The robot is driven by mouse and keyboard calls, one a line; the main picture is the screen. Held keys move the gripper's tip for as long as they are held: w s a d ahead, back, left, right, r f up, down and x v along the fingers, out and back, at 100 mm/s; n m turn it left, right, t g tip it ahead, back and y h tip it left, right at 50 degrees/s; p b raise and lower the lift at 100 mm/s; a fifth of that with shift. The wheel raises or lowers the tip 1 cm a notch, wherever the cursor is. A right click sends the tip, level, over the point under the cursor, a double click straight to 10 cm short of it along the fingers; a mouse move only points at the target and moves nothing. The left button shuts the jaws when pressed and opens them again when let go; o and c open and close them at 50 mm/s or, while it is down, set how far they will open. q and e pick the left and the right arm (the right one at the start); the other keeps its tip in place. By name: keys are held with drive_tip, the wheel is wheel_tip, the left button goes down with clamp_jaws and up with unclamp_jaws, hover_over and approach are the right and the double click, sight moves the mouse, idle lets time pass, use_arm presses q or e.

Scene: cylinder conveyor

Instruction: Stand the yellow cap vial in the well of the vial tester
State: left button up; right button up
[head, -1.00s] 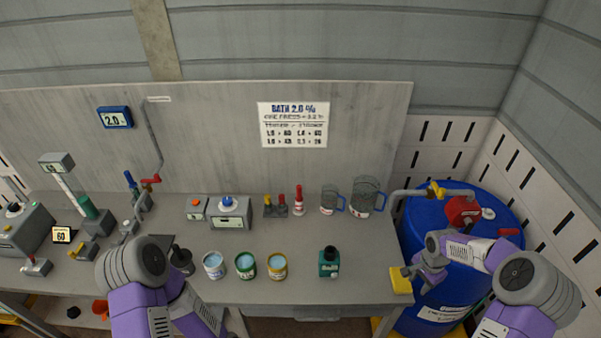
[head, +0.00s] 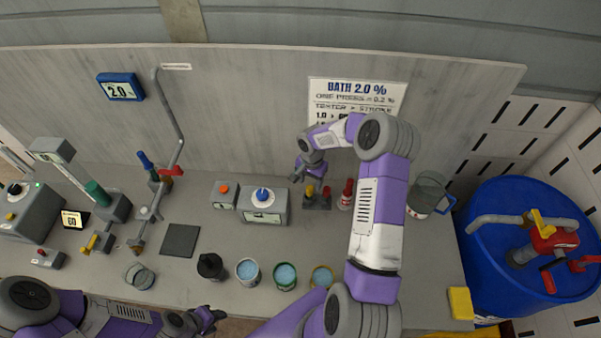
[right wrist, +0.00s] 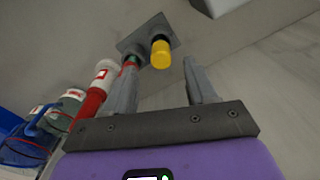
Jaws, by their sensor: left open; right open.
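The yellow cap vial (head: 310,191) stands in a small grey rack (head: 318,203) beside a red-capped vial (head: 326,192). In the right wrist view the yellow cap (right wrist: 161,55) shows ahead, between the lines of the fingers. My right gripper (head: 303,174) is open and empty just above and left of the rack, not closed on the cap. The likely vial tester is the grey box (head: 264,216) with a label and a blue top piece, left of the rack. I cannot tell whether that piece fills its well. My left gripper (head: 208,322) is open near the bench's front edge.
A red-and-white bottle (head: 346,194) and a clear jug (head: 429,192) stand right of the rack. A grey box with an orange button (head: 224,195) is left. A blue drum (head: 500,250) stands right.

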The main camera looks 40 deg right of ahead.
sight(310, 187)
wheel_tip(310, 187, down, 6)
drive_tip(key=shift+r+b, duration=0.15)
drive_tip(key=shift+b, duration=0.95)
drive_tip(key=shift+c, duration=0.4)
clamp_jaws()
